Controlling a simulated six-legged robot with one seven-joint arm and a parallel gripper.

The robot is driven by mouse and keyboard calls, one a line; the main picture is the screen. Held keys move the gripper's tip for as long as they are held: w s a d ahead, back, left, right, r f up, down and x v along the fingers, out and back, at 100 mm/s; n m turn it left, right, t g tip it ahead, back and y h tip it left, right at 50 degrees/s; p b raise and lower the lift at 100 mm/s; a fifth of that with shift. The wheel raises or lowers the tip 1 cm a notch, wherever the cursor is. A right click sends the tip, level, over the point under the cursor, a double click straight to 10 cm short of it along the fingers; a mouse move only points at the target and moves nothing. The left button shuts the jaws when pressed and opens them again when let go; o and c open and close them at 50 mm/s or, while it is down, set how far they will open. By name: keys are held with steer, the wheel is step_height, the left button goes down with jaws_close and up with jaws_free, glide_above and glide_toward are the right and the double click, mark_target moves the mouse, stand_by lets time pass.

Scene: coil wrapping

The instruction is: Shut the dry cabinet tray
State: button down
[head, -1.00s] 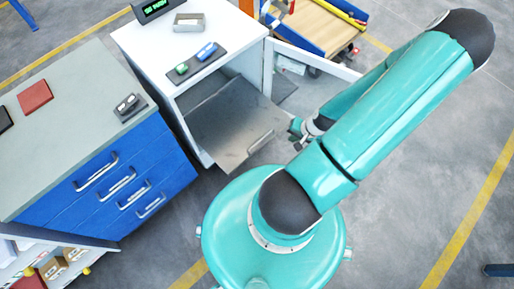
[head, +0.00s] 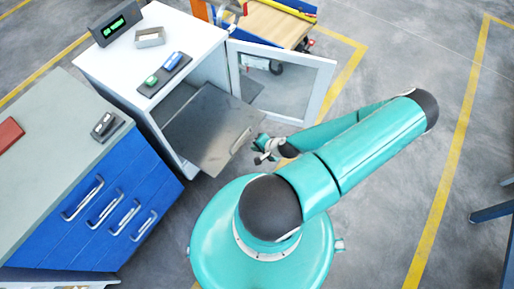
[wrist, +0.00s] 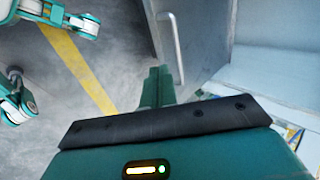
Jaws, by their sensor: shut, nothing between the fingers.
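The dry cabinet tray (head: 205,132) is a flat grey sheet pulled out of the front of the white cabinet (head: 185,42). A handle (head: 240,140) runs along its outer edge; a pale bar handle also shows in the wrist view (wrist: 171,46). My gripper (head: 266,151) is just outside that edge, on the handle side, shut and empty. In the wrist view my fingers (wrist: 155,84) point forward, close to the lower end of the handle. I cannot tell whether they touch it.
The cabinet's glazed door (head: 280,86) stands open behind the tray, on the right. A blue drawer bench (head: 105,205) stands to the left. A cart with a wooden bed (head: 265,25) is behind. Free floor lies to the right.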

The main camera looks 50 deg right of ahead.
glide_toward(241, 144)
steer(key=a, duration=0.2)
steer(key=w, duration=0.1)
steer(key=w+f, duration=0.1)
steer(key=w, duration=0.1)
steer(key=w+f, duration=0.1)
steer(key=shift+w+a, duration=0.15)
steer(key=shift+w, duration=0.05)
steer(key=w, duration=2.5)
steer(key=shift+a, duration=0.35)
steer(key=shift+w+r, duration=0.1)
